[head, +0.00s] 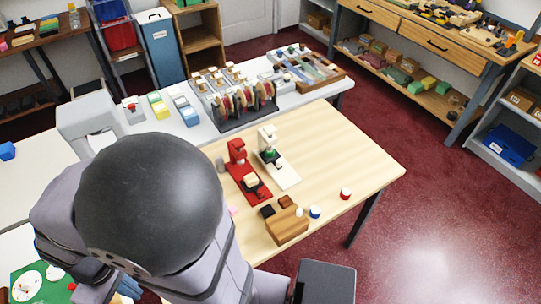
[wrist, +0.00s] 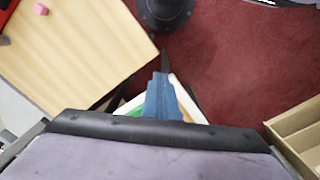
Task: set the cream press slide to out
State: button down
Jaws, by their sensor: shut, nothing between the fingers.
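The cream press (head: 267,138) stands on its cream base (head: 284,179) on the wooden table, just right of the red press (head: 237,150). A small green part and a dark part show at its front. The slide is too small for me to tell its position. My gripper (wrist: 164,75) is shut and empty in the wrist view, pointing away from the camera above the floor beside the table. In the head view, my arm fills the lower left, and the gripper is low there, well away from the cream press. The cream press is not in the wrist view.
A brown wooden block (head: 287,226), a blue-and-white pot (head: 315,212) and a red-and-white pot (head: 345,194) sit near the table's front edge. A rack of reels (head: 236,100) stands behind the presses. The table's right end (head: 365,165) is clear. A tan box (wrist: 297,135) shows at right in the wrist view.

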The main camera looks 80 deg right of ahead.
jog(key=c, duration=2.5)
grip_release()
jog(key=o, duration=0.8)
jog(key=shift+w+d, duration=0.25)
jog(key=w+d+f+m+b, duration=0.1)
jog(key=w+d+m+b, duration=0.15)
jog(key=d, duration=0.45)
jog(key=w+d+f+m+b, duration=0.1)
jog(key=w+d+f+m, duration=0.2)
jog(key=d, duration=0.4)
jog(key=d+f+m+t+h+b, duration=0.1)
jog(key=d+f+m+b, duration=0.2)
jog(key=d, duration=1.2)
jog(key=m+g+h+b, duration=0.1)
jog(key=m+h+b, duration=0.3)
jog(key=m, duration=0.6)
send_near(279, 161)
jog(key=shift+n+y, duration=0.25)
jog(key=shift+y, duration=0.05)
jog(key=shift+p+x, duration=1.1)
jog(key=shift+x, duration=2.9)
